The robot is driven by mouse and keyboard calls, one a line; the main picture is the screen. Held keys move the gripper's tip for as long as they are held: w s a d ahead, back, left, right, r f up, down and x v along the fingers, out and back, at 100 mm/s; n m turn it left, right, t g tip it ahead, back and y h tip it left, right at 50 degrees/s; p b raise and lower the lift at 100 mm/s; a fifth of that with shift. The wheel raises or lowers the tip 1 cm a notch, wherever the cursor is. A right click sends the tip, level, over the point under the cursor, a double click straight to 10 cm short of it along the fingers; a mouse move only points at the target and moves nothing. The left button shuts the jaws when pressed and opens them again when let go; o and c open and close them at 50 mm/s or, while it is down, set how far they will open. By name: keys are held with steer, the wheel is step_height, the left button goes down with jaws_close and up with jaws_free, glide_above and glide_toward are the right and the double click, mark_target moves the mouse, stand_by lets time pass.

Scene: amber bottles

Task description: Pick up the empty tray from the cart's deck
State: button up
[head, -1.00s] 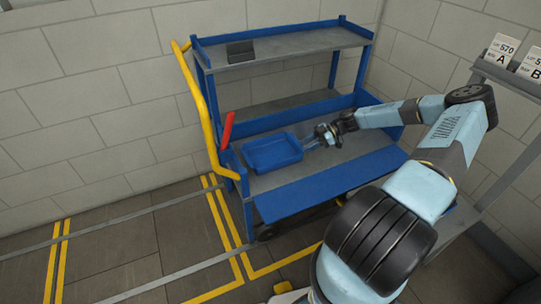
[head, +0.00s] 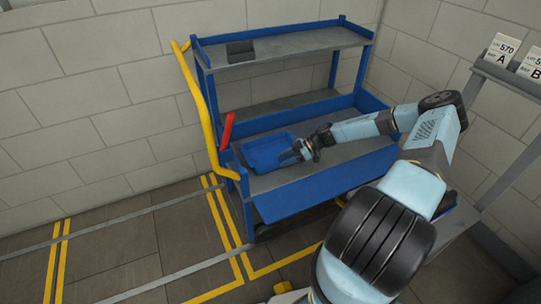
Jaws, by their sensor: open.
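The empty blue tray (head: 265,157) lies on the grey deck of the blue cart (head: 310,193), at the deck's left end near the yellow handle. My gripper (head: 298,151) is open at the tray's right side, with its fingers close to or at the tray's right rim. Whether the fingers touch the rim or straddle it, I cannot tell. My gripper hides part of the tray's right edge.
A red lever (head: 227,130) stands just left of the tray beside the yellow handle (head: 204,110). The cart's upper shelf (head: 290,46) hangs above the back of the deck and carries a small dark box (head: 240,50). A grey rack (head: 505,75) with lot cards stands at the right.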

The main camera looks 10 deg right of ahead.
steer(key=shift+x, duration=0.8)
jaws_close()
